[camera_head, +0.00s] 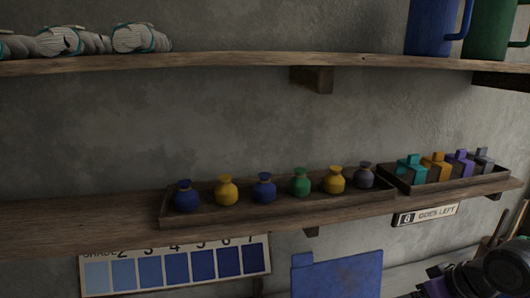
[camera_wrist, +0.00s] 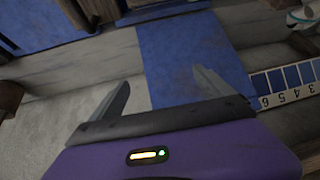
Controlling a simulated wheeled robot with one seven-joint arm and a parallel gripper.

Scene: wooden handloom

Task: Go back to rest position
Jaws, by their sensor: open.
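My gripper (camera_wrist: 161,77) shows in the wrist view with its two grey fingers spread apart and nothing between them. A blue panel (camera_wrist: 180,45) lies beyond the fingers, and I cannot tell how far off it is. In the head view, part of my dark and purple arm shows at the bottom right corner, below the shelves. The fingertips are not clear there.
A wooden tray (camera_head: 163,216) of several small jars and a tray (camera_head: 408,188) of coloured blocks sit on the lower shelf (camera_head: 80,222). The upper shelf (camera_head: 220,62) bears yarn bundles (camera_head: 60,41) and mugs (camera_head: 430,28). A shade chart (camera_head: 175,268) hangs below.

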